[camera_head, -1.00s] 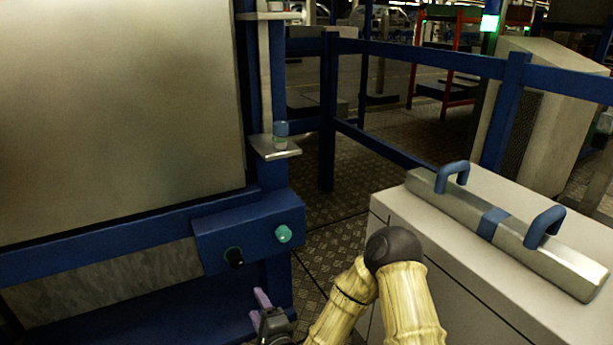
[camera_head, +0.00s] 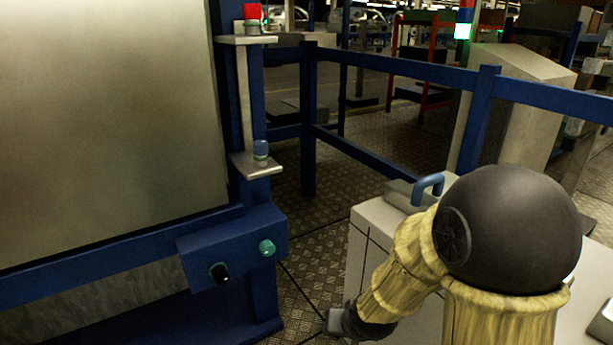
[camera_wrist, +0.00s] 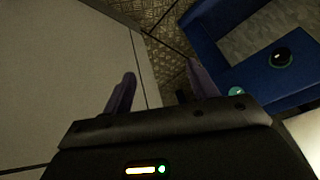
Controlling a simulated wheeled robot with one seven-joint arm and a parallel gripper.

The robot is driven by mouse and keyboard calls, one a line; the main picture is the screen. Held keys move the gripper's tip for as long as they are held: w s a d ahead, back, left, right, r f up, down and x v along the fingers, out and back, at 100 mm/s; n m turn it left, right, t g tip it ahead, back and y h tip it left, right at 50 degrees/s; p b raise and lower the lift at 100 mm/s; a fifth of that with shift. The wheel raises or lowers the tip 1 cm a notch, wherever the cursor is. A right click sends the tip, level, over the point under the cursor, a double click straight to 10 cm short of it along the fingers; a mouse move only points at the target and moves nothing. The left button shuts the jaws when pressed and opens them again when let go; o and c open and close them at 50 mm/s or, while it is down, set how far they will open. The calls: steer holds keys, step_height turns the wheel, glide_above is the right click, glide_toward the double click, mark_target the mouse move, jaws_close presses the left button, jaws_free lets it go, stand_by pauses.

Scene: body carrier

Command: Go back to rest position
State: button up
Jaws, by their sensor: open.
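My gripper (camera_wrist: 160,90) shows in the wrist view with its two purple fingers apart and nothing between them. In the head view my arm is folded at the lower right, and its dark joint and pale yellow links cover much of the white cabinet. Only the dark wrist end shows low in the head view, beside the cabinet's left side; the fingers are hidden there. The gripper hangs near the gap between the cabinet (camera_head: 372,222) and the blue machine frame (camera_head: 262,305), apart from both as far as I can see.
A blue control box (camera_head: 238,243) carries a black knob (camera_head: 219,272) and a green button (camera_head: 267,248). A small shelf (camera_head: 258,167) holds a blue-topped piece. A blue-handled metal bar (camera_head: 405,194) lies on the cabinet, mostly hidden. Blue railings (camera_head: 400,67) stand behind. Patterned floor is free between.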

steer(key=s+d+r+n+g+h+p, duration=0.1)
steer(key=s+d+r+g+h, duration=0.15)
steer(key=s+d+r, duration=0.55)
step_height(320, 180, up, 36)
steer(key=s+p, duration=0.1)
steer(key=p, duration=3.7)
steer(key=shift+a+f+y, duration=0.2)
steer(key=shift+a+y, duration=0.25)
steer(key=shift+g, duration=0.25)
steer(key=c, duration=0.5)
steer(key=shift+d, duration=0.3)
steer(key=shift+f, duration=0.1)
